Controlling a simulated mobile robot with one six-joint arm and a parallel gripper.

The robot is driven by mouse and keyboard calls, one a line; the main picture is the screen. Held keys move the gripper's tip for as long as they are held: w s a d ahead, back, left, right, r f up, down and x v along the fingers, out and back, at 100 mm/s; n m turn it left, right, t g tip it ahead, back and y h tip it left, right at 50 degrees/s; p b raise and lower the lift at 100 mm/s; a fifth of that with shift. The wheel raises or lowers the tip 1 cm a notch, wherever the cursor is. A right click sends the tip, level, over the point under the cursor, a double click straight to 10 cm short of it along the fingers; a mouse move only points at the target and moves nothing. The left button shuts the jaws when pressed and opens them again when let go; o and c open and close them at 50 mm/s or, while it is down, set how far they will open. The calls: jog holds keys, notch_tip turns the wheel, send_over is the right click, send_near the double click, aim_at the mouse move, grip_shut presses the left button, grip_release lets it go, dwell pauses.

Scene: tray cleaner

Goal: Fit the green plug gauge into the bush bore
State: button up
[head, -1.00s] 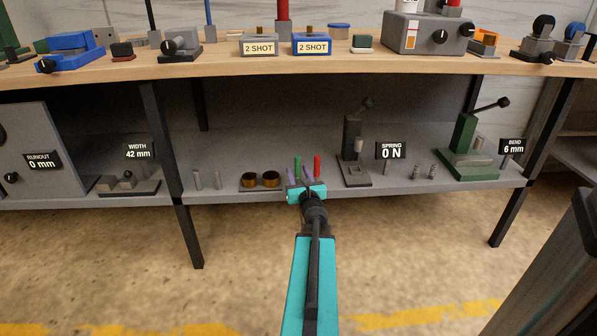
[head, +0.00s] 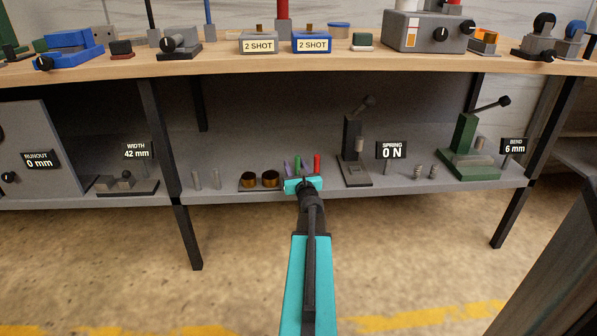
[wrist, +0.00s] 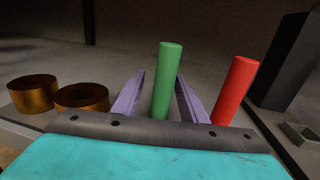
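The green plug gauge (wrist: 167,82) stands upright on the lower shelf; in the head view (head: 297,162) its lower part is hidden by my gripper. My gripper (wrist: 161,84) is open, with one purple finger on each side of the green gauge. A gap shows between the left finger and the gauge; whether the right finger touches it I cannot tell. Two brass bushes with open bores, the left bush (wrist: 34,95) and the right bush (wrist: 82,98), sit side by side to the left, also seen in the head view (head: 249,179).
A red plug gauge (wrist: 236,90) stands close to the right of my right finger. A dark spring tester (head: 353,155) stands further right. Two thin grey pins (head: 205,180) stand left of the bushes. The worktop (head: 225,68) overhangs the shelf.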

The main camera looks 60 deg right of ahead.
jog(key=shift+c, duration=0.3)
grip_shut()
jog(key=shift+r, duration=0.1)
notch_tip(320, 180, up, 10)
jog(key=p, duration=0.5)
jog(key=shift+p, duration=0.3)
dwell(0.5)
